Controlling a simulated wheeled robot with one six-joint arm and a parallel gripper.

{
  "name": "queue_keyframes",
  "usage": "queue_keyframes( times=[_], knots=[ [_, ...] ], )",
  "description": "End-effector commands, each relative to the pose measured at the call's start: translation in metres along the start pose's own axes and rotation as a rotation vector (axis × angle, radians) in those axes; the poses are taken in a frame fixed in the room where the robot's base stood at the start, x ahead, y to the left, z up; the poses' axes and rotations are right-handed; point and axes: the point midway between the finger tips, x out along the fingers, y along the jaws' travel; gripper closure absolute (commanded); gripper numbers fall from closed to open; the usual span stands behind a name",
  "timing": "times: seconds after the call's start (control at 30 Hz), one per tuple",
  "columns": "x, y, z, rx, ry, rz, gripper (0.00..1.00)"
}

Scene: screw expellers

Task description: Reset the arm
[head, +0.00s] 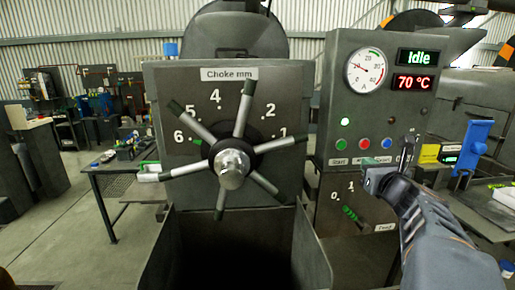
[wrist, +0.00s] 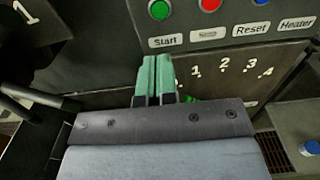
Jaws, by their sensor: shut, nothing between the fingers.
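My arm enters the head view from the lower right. My gripper (head: 370,180) is in front of the control panel (head: 338,75), below its row of buttons. In the wrist view my gripper (wrist: 154,60) shows two green fingers pressed together, shut and empty. Their tips appear just below the green Start button (wrist: 159,10), over the panel's lower edge; I cannot tell whether they touch anything. Behind them is the feed dial plate (wrist: 230,75), numbered up to 4. The green-handled feed lever (head: 350,214) shows left of my forearm in the head view, and is mostly hidden by the fingers in the wrist view.
The choke wheel (head: 232,168) with several spokes projects left of the panel, above a dark open chute (head: 318,250). The display (head: 415,57) reads Idle, with 70 °C below. A workbench (head: 110,168) is far left.

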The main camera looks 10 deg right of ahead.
Motion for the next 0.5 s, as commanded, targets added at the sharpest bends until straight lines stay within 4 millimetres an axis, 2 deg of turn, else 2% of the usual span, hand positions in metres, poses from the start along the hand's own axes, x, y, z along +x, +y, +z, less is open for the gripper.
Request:
queue_keyframes(
  times=[0.07,0.17,0.27,0.33,0.5],
  knots=[
    [0.000,0.000,0.000,-0.013,0.000,0.000,1.00],
    [0.000,0.004,-0.006,-0.172,0.027,0.025,1.00],
    [-0.006,0.018,-0.044,-0.485,0.156,0.133,1.00],
    [-0.016,0.037,-0.074,-0.734,0.249,0.263,1.00],
    [-0.054,0.105,-0.145,-1.361,0.361,0.754,1.00]
  ],
)
